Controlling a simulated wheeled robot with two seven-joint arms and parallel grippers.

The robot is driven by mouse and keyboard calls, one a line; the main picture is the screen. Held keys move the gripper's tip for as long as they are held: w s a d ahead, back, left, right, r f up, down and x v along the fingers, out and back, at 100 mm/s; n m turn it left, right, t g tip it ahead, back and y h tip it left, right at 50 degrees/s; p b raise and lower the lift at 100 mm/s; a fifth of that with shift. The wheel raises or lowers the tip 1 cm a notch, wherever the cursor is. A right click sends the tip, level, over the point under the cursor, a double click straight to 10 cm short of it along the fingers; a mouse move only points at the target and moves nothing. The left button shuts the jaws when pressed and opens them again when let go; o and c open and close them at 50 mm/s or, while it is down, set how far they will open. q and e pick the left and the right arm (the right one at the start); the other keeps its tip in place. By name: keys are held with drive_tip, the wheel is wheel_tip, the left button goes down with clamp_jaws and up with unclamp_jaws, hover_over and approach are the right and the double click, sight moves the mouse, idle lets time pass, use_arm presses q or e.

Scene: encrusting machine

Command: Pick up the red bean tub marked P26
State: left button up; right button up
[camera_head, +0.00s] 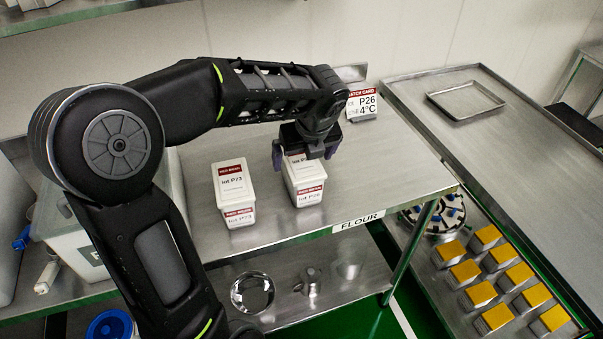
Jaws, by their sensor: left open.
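A white tub with red label bands (307,184) stands on the steel table (262,218). Its lot mark is small and looks like P26, and part of its lid is hidden by my gripper. A second white tub with red bands (234,195), marked lot P73, stands to its left. My left gripper (304,154) is open, pointing down over the far end of the right tub's lid, with one finger at each side. I cannot tell whether the fingers touch the tub. My right gripper is not in view.
A card reading P26 4°C (362,103) stands behind at the table's back right. A FLOUR label (359,221) is on the front edge. A steel bench with a shallow tray (466,100) stands right. Several yellow-topped blocks (497,259) sit below it.

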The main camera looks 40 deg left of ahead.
use_arm(q)
drive_tip(key=shift+f, duration=0.2)
drive_tip(key=x, duration=0.5)
drive_tip(key=shift+w+a, duration=0.1)
drive_tip(key=shift+a, duration=0.1)
drive_tip(key=shift+f, duration=0.25)
idle(0.9)
drive_tip(key=shift+c, duration=0.2)
drive_tip(key=c, duration=2.1)
clamp_jaws()
